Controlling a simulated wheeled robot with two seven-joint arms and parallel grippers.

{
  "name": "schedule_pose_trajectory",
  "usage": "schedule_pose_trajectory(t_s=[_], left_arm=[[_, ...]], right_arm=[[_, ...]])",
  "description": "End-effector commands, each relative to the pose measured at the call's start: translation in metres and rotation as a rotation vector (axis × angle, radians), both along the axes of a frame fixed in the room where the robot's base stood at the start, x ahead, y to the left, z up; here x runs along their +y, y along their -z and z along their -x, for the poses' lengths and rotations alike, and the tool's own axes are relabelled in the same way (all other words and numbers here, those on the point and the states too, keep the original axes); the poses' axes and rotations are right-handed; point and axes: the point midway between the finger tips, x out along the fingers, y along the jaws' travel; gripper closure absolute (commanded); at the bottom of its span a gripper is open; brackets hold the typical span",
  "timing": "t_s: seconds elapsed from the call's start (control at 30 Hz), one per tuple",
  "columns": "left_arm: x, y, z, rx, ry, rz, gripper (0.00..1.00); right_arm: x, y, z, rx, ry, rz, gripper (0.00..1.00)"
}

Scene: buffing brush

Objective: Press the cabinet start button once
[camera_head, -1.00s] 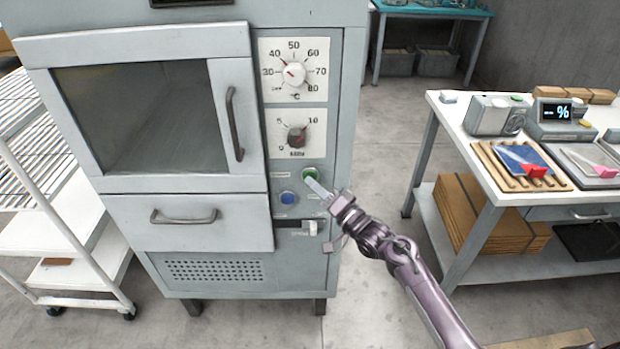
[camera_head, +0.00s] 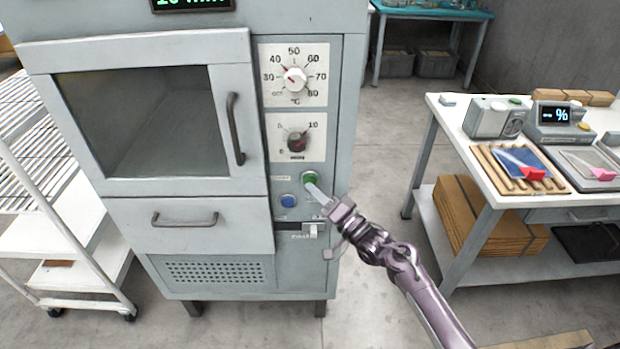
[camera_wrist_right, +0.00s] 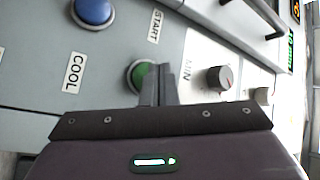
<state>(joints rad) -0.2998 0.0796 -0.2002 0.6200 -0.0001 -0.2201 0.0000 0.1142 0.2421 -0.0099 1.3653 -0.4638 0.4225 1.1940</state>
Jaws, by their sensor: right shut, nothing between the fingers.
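The grey cabinet (camera_head: 190,270) stands at centre left. Its green start button (camera_head: 309,177) is on the right-hand panel, above and right of a blue button (camera_head: 289,201). In the right wrist view, the green button (camera_wrist_right: 141,76) is partly hidden by my fingers, near the START label (camera_wrist_right: 155,26); the blue button (camera_wrist_right: 93,11) is by the COOL label. My right gripper (camera_head: 313,189) is shut and empty, its fingertips at the green button; whether they touch it I cannot tell. The display (camera_head: 193,4) at the top shows lit green text. My left gripper is out of view.
Two dials (camera_head: 295,78) sit above the buttons, and a small white switch (camera_head: 313,230) is below. A wire-shelf cart (camera_head: 75,240) stands at left. A white table (camera_head: 460,130) with devices and trays is at right. Floor between cabinet and table is clear.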

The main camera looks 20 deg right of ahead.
Motion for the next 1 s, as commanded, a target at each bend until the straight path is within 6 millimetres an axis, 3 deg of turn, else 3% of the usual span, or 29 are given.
schedule_pose_trajectory(t_s=[0.43, 0.8, 1.0], left_arm=[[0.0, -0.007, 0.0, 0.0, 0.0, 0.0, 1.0], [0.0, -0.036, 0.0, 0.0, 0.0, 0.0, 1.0], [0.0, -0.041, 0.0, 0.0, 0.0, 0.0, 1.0]], right_arm=[[0.002, -0.001, 0.006, 0.001, 0.0, 0.001, 1.0], [0.012, -0.003, 0.041, 0.003, -0.001, 0.0, 1.0], [0.015, 0.0, 0.052, 0.001, 0.0, 0.001, 1.0]])
